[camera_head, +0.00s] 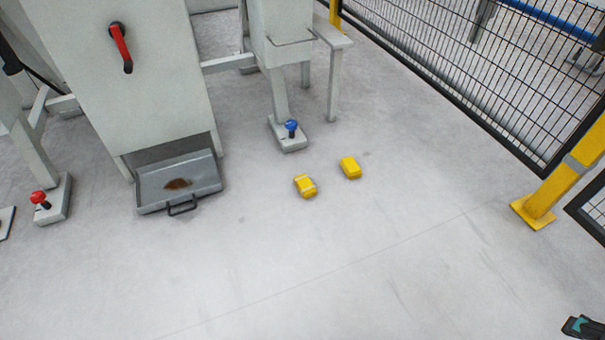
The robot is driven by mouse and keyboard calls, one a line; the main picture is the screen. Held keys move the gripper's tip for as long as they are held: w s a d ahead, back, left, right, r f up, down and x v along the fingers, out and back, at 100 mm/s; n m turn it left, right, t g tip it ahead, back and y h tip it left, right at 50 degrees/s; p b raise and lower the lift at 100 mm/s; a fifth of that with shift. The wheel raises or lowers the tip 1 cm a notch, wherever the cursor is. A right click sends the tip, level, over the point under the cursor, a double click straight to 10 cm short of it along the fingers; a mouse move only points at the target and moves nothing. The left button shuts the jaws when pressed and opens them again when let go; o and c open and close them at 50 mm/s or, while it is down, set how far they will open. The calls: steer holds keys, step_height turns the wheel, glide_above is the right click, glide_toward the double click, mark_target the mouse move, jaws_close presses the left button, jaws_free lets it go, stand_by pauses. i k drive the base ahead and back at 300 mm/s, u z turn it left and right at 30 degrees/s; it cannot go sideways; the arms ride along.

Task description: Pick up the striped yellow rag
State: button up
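Two small yellow rags lie on the grey floor near the middle of the view. The striped yellow rag (305,186) is the left one and shows pale bands across it. The plain yellow rag (350,168) lies just to its right and a little farther back, apart from it. A dark piece of my gripper (583,327) shows at the bottom right corner, far from both rags. Most of it is cut off by the frame, so its opening is hidden.
A grey tray (150,199) with a handle and a brown stain sits left, under a cabinet (130,80) with a red lever. A foot with a blue knob (291,127) stands behind the rags. A mesh fence (450,60) and yellow post (560,188) stand right. The front floor is clear.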

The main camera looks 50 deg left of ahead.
mark_target(305, 187)
steer(key=u, duration=0.7)
steer(key=i, duration=0.9)
steer(key=u, duration=1.3)
steer(key=i, duration=0.35)
steer(key=u, duration=0.3)
